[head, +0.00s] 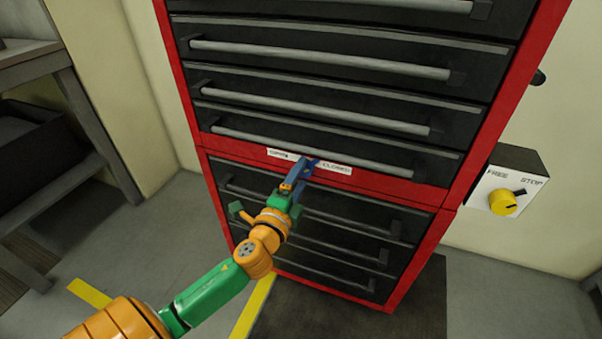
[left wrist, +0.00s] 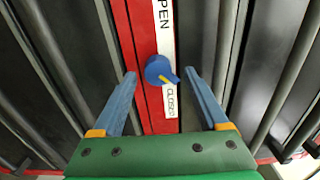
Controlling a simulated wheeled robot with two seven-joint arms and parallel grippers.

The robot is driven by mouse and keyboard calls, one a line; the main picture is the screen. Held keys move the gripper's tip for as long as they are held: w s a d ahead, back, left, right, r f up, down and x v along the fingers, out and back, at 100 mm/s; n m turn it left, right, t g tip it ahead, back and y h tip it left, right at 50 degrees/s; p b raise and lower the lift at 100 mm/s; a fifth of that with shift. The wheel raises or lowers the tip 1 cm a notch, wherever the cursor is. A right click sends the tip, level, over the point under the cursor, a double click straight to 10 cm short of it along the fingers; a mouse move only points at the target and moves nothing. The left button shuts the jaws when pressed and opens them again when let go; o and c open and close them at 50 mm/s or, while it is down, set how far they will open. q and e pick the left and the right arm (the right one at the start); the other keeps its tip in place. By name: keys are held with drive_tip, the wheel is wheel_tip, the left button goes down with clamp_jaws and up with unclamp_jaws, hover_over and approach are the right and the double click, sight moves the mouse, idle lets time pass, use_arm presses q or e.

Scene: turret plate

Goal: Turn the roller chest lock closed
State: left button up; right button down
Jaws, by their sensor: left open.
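The roller chest (head: 330,120) is a red cabinet with black drawers and grey bar handles. Its lock is a blue round knob (left wrist: 157,68) with a yellow pointer mark, on the red strip between drawer banks. In the left wrist view, the pointer aims to the lower right, toward the CLOSED end of the white label (left wrist: 165,35); OPEN is at the other end. My left gripper (head: 305,168) is open, its blue fingers on either side of the knob with gaps visible. In the head view the fingers largely cover the knob. My right gripper is not in view.
A white box with a yellow knob (head: 503,203), marked FREE and STOP, is on the wall to the right. A grey shelf (head: 75,100) stands at the left. A dark mat (head: 320,312) lies before the chest, with yellow floor lines nearby.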

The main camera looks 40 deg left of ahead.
use_arm(q)
drive_tip(key=v, duration=0.6)
drive_tip(key=shift+r, duration=0.15)
drive_tip(key=shift+a, duration=0.1)
drive_tip(key=s+f+n+g+h, duration=0.1)
drive_tip(key=s+f+n+g, duration=0.15)
drive_tip(key=f, duration=0.75)
drive_tip(key=s+f+n+g, duration=0.1)
drive_tip(key=s+f+g, duration=0.15)
drive_tip(key=f, duration=0.75)
drive_tip(key=s+f+n+g+h, duration=0.15)
drive_tip(key=f+g, duration=0.25)
drive_tip(key=f, duration=0.6)
drive_tip(key=s+d+f+n+g, duration=0.3)
drive_tip(key=s+d+f+n, duration=0.1)
drive_tip(key=s+f, duration=0.6)
drive_tip(key=s+d+f+n+g+h, duration=0.1)
drive_tip(key=s+d+f+n+g, duration=0.15)
drive_tip(key=s, duration=0.45)
drive_tip(key=s+d+f+n+g+h, duration=0.1)
drive_tip(key=s+d+f+g, duration=0.15)
drive_tip(key=s, duration=0.45)
wheel_tip(320, 180, up, 19)
drive_tip(key=s+p, duration=0.1)
drive_tip(key=p, duration=1.8)
drive_tip(key=shift+t+p, duration=0.3)
